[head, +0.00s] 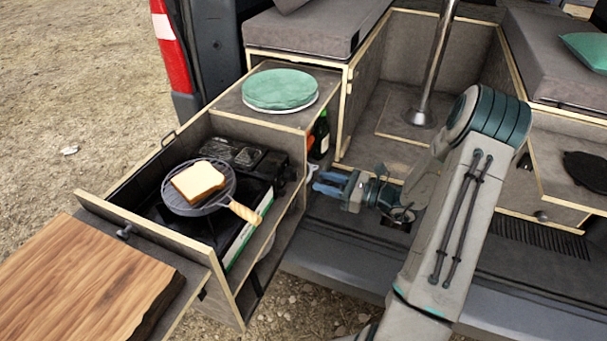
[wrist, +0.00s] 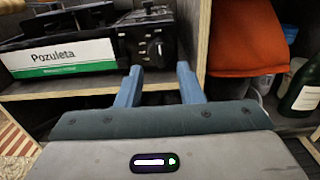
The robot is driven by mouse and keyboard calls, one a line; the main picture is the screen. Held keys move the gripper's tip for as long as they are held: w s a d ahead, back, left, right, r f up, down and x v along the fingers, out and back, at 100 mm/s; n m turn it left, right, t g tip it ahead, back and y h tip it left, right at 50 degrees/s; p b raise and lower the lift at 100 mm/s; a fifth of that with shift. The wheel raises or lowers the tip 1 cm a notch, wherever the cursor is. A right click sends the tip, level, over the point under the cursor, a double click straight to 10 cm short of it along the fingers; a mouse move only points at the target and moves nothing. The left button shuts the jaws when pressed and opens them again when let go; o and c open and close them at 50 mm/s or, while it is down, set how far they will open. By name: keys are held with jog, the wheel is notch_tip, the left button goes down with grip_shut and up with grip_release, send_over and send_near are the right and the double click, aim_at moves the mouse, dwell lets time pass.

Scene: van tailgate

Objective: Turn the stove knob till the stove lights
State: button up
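The camping stove (head: 258,166) is black with a white and green side and sits in the pulled-out drawer. Its side label shows at the left of the wrist view (wrist: 60,56). The round dark knob (wrist: 156,48) is on the stove's front face, in the wrist view. My gripper (head: 317,180) is to the right of the drawer, pointing left at the stove. In the wrist view its blue fingers (wrist: 160,78) are apart and empty, just below and short of the knob. No flame shows; the pan covers the burner.
A pan (head: 180,206) with a slice of bread (head: 198,181) stands on the stove. A wooden board (head: 75,280) lies at the front left. A wooden drawer post (wrist: 202,40) stands right of the knob, with an orange cloth (wrist: 246,40) and a bottle (wrist: 302,85) beyond.

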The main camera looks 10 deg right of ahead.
aim_at(297, 174)
jog(key=x, duration=0.6)
jog(key=shift+w+a, duration=0.25)
jog(key=shift+a, duration=0.05)
grip_shut()
